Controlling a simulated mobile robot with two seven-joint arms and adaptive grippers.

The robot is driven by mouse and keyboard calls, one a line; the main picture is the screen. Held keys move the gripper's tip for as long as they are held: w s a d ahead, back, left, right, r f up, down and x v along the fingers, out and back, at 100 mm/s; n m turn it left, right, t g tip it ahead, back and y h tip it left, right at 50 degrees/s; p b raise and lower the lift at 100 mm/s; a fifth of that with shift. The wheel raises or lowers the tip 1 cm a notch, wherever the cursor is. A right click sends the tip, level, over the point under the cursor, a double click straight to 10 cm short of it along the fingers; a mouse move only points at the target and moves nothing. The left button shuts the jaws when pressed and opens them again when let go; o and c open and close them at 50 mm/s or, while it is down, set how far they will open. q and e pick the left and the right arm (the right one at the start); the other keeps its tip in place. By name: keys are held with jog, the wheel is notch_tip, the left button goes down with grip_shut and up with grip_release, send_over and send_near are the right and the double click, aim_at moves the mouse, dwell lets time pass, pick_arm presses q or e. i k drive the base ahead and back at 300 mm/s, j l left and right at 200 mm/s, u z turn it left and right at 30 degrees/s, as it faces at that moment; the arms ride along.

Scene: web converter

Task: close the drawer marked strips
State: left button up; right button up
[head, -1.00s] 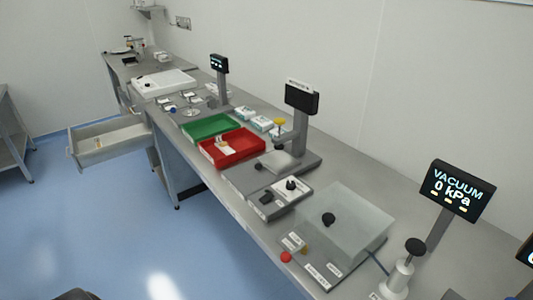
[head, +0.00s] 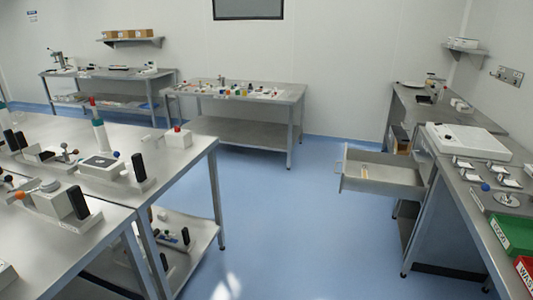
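An open drawer (head: 385,184) sticks out to the left from under the long bench on the right side of the head view. Its grey front panel faces the open aisle, and a small light item lies inside. No label on the drawer can be read from here. Neither of my grippers shows in the head view.
Steel tables (head: 188,160) with fixtures stand at left. A back table (head: 290,95) holds small parts. Blue floor (head: 290,225) between them is clear.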

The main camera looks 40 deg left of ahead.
aim_at(394, 175)
jog(key=i+j, duration=0.2)
jog(key=j, duration=0.25)
jog(key=i+j+u, duration=0.15)
jog(key=j, duration=0.3)
jog(key=i+j, duration=0.3)
jog(key=j, duration=0.15)
jog(key=i+j+u, duration=0.15)
jog(key=j, duration=0.25)
jog(key=i+j, duration=0.7)
jog(key=i+j+z, duration=0.2)
jog(key=i, duration=0.2)
jog(key=i+j+z, duration=0.15)
jog(key=i, duration=0.25)
jog(key=i+j+z, duration=0.2)
jog(key=i, duration=0.15)
